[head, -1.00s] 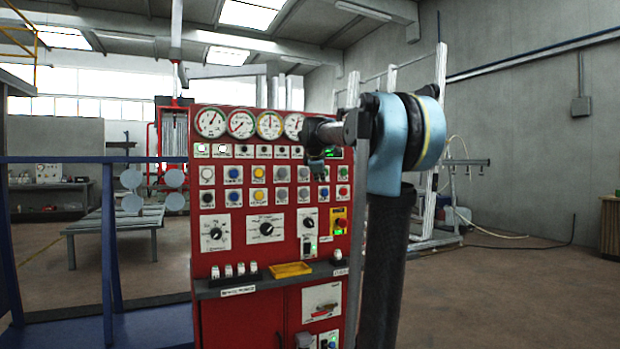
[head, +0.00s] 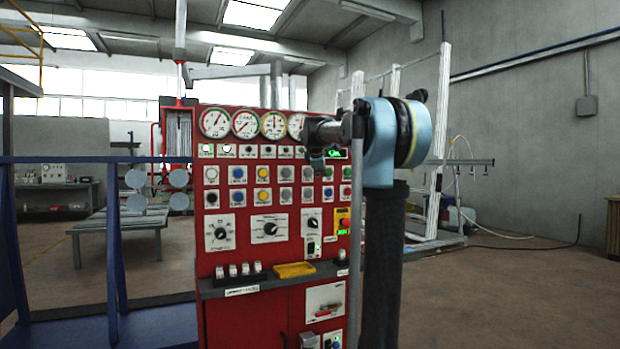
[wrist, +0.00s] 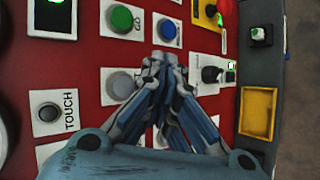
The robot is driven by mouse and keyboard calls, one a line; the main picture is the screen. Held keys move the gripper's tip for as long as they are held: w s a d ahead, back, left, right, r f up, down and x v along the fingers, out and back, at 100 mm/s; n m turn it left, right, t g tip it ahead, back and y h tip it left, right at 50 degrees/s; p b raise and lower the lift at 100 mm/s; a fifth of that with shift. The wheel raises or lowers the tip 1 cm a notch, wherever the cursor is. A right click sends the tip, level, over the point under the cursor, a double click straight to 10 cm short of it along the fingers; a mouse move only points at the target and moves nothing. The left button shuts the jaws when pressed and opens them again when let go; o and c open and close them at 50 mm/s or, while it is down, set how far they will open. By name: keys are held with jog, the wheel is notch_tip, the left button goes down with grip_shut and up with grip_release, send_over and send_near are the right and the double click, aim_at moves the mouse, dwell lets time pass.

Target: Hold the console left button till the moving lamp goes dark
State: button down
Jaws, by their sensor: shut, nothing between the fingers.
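The red console (head: 242,293) stands ahead in the head view, with gauges at its top and rows of round buttons below. My gripper (head: 317,163) is in front of its upper right part. In the wrist view my gripper (wrist: 160,62) is shut and empty, its fingertips close to the panel among a green button (wrist: 121,18), a blue button (wrist: 167,30) and a grey button (wrist: 121,85). Whether the tips touch the panel is unclear. A grey button labelled TOUCH (wrist: 47,113) is to their left. Which button is the left one, and which lamp moves, I cannot tell.
A yellow tray (wrist: 257,113) is on the console's ledge (head: 222,291). A red knob (wrist: 228,10) is near the top of the wrist view. Blue railing (head: 112,230) is left of the console. Open floor (head: 500,300) lies to the right.

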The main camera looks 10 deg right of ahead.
aim_at(309, 172)
jog(key=shift+w+a, duration=0.3)
jog(key=shift+w, duration=0.55)
jog(key=shift+w+a, duration=0.3)
jog(key=shift+w, duration=0.55)
jog(key=shift+w+a, duration=0.3)
jog(key=shift+w, duration=0.55)
